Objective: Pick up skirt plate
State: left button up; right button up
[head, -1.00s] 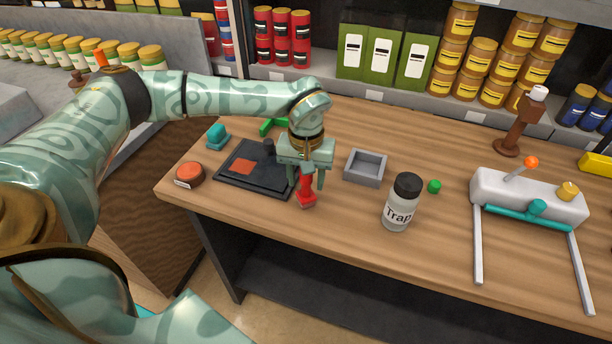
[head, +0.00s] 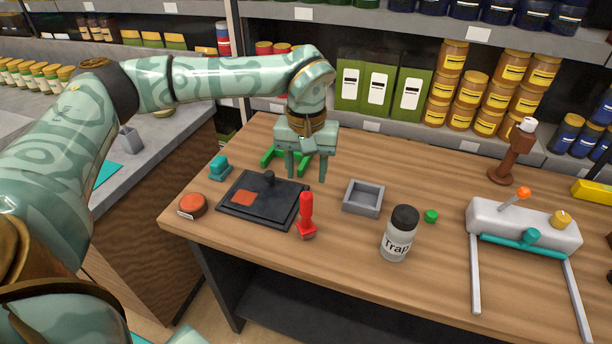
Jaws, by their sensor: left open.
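A flat black plate (head: 225,206) with a small dark knob and an orange-red square lies on the left of the wooden table. It may be the skirt plate, but nothing labels it. My left gripper (head: 306,176) is open and empty, pointing down above the table, to the right of the plate's knob. A red handled tool (head: 307,216) stands upright on the table in front of the gripper, apart from its fingers, by the plate's right edge. A green bracket-like piece (head: 270,159) lies behind the gripper, which partly hides it. My right gripper is not in view.
A grey open box (head: 378,209) and the Trap jar (head: 397,243) stand to the right, near a green knob (head: 431,216). A white device on legs (head: 480,215) is further right. A teal piece (head: 219,167) and an orange-red round button (head: 193,205) are on the left.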

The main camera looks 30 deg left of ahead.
aim_at(266, 198)
jog(key=u, duration=1.4)
